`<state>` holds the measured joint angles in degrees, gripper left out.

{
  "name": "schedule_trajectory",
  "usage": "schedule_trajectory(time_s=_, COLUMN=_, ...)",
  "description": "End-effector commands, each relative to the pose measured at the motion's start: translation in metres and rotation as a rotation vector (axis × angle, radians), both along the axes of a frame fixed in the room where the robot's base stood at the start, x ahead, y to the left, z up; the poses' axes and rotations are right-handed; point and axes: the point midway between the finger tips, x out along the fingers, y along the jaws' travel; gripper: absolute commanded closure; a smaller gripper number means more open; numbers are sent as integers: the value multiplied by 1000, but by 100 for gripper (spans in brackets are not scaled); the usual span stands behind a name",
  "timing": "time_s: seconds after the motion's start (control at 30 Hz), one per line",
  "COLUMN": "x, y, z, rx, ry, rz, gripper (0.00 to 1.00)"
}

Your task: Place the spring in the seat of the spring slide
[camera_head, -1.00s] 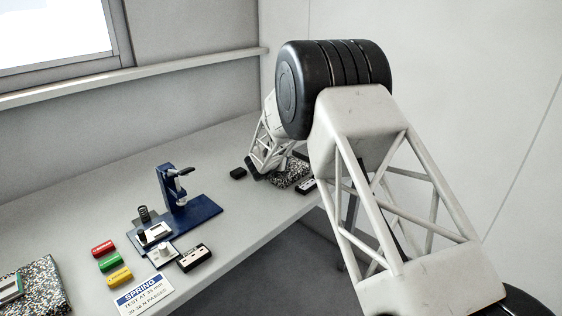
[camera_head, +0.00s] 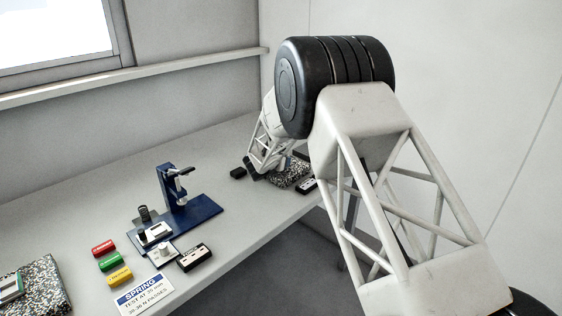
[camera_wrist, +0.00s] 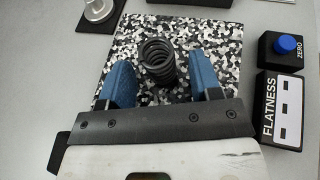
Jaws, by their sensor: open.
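A dark coil spring (camera_wrist: 158,60) is on a speckled black-and-white plate in the wrist view, between the two blue fingers of my gripper (camera_wrist: 162,74). The fingers are open, with gaps on both sides of the spring. In the head view my gripper is low over the speckled plate (camera_head: 288,177) at the back of the bench, and that spring is not clear there. A blue press (camera_head: 178,192) stands nearer, with a white slide-like plate (camera_head: 155,232) on its base. Another dark coil (camera_head: 144,214) stands beside it. I cannot make out the seat.
A black FLATNESS box (camera_wrist: 279,108) and a blue ZERO button (camera_wrist: 286,45) are right of the plate. A metal disc piece (camera_wrist: 98,10) lies at the upper left.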

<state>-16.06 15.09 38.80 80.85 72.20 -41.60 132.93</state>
Motion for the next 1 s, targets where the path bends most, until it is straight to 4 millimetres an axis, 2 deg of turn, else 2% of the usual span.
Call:
schedule_trajectory(time_s=0.7, x=-73, y=38, z=34, rx=1, ry=0, rz=2, gripper=42)
schedule_trajectory(time_s=1.0, x=-88, y=45, z=40, rx=0, ry=1, rz=0, gripper=42)
